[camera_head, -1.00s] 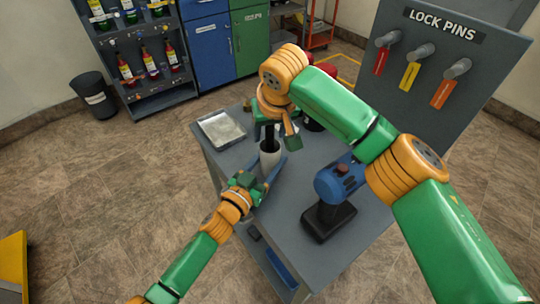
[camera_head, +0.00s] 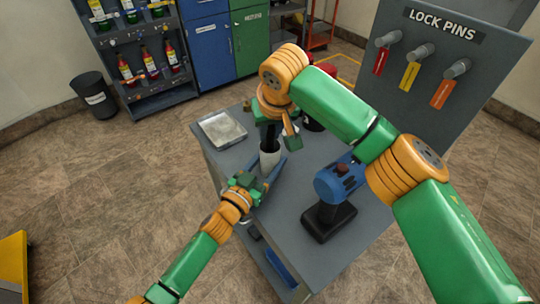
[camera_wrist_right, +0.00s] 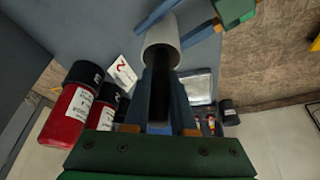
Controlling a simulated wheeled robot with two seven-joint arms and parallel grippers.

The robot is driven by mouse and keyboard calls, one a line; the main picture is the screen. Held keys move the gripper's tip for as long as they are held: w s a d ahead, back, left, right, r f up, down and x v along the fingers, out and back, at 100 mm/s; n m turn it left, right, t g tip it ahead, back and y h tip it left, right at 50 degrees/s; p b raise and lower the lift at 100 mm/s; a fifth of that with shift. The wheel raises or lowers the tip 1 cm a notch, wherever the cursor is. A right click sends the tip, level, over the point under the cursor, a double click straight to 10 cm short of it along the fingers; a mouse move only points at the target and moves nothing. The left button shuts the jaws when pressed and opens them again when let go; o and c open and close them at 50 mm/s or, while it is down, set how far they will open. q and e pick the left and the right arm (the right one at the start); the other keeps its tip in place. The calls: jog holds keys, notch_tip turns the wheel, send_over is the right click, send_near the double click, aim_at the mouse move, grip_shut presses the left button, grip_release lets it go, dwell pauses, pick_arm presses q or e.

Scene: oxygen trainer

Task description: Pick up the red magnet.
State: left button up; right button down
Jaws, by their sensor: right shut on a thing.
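My right gripper (camera_head: 268,143) points down over a white cylinder (camera_head: 269,159) on the grey table. In the right wrist view its blue fingers (camera_wrist_right: 166,85) are shut on a dark rod-like piece (camera_wrist_right: 160,97) at the mouth of the white cylinder (camera_wrist_right: 161,42). My left gripper (camera_head: 267,172) reaches in low, its blue fingers beside the cylinder; whether they press on it is unclear. Red cylinders with black tops (camera_wrist_right: 68,112) stand left in the right wrist view. A red thing (camera_head: 325,68) shows behind my right arm. Which red thing is the magnet, I cannot tell.
A blue tool with a black base (camera_head: 329,220) stands on the right of the table (camera_head: 290,215). A pale tray (camera_head: 222,130) lies at its left back. A lock-pins panel (camera_head: 420,70) rises at the right. The front table surface is clear.

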dwell(0.9)
notch_tip(320, 180, up, 10)
dwell(0.3)
pick_arm(q)
jog(key=o, duration=1.4)
